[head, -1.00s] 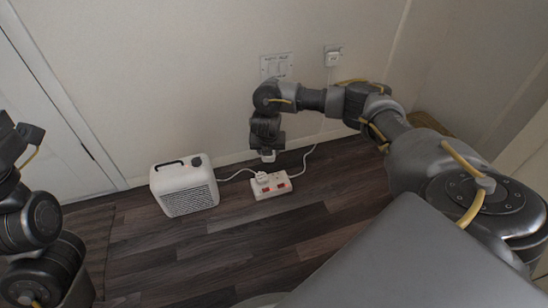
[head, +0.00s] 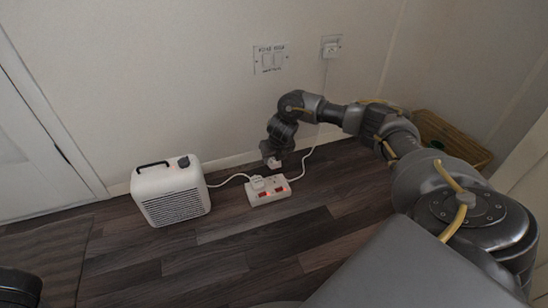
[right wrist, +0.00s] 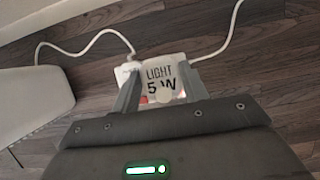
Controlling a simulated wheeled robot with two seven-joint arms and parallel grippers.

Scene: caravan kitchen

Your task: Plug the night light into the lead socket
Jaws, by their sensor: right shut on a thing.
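The white lead socket (head: 255,199) lies on the floor, with red lit switches and a white plug (head: 258,183) in its left end. My right gripper (head: 273,158) is just above and behind it, tilted, and shut on the small white night light (head: 274,163). In the right wrist view the night light (right wrist: 160,77) shows its "LIGHT 5 W" face between the fingers (right wrist: 161,92) and hides much of the lead socket. A gap seems to separate night light and lead; the night light's pins are hidden. My left gripper is out of view.
A white heater (head: 172,194) stands left of the lead, joined to it by a cable (head: 229,180). Another cable (head: 308,157) runs up to the wall socket (head: 331,47). A wicker basket (head: 455,140) stands at the right. The floor in front is clear.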

